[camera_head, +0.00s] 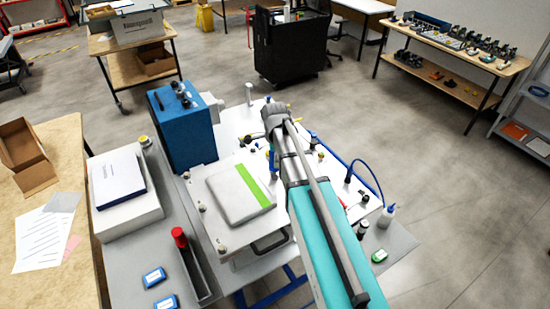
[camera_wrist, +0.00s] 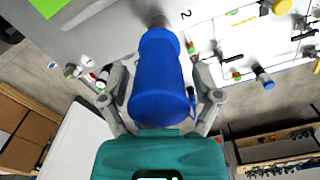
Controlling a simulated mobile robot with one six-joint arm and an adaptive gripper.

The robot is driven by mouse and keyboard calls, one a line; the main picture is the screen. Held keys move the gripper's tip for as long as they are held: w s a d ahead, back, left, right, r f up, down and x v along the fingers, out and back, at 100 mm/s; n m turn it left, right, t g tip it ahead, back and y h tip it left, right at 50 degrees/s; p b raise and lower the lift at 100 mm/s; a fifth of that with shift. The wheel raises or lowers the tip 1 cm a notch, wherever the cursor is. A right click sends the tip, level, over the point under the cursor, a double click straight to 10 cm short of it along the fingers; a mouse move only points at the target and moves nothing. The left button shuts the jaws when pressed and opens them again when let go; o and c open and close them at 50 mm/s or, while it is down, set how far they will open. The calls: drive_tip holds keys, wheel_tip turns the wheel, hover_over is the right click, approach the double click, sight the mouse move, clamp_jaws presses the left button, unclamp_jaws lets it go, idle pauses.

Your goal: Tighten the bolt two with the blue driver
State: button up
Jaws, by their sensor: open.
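The blue driver (camera_wrist: 158,75) stands between the two fingers of my gripper (camera_wrist: 161,88) in the wrist view. Its narrow dark tip end points at the pale plate (camera_wrist: 110,45), close to a printed "2" (camera_wrist: 186,14). My gripper is open, with a finger on each side of the blue handle and visible gaps to it. Bolt two itself is hidden or too small to make out under the driver's tip. In the head view a blue upright piece (camera_head: 272,158), likely the driver, shows just left of my teal arm; my fingers cannot be made out there.
A grey cover with a green stripe (camera_head: 240,192) lies left of my arm. A blue box (camera_head: 182,130) stands behind it. A red-handled tool (camera_head: 180,237) sits in a grey trough. Small tools (camera_wrist: 262,78) lie right of the driver.

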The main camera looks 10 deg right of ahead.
drive_tip(key=n, duration=0.9)
drive_tip(key=shift+n, duration=0.4)
clamp_jaws()
idle(0.4)
unclamp_jaws()
drive_tip(key=shift+m, duration=0.4)
idle(0.4)
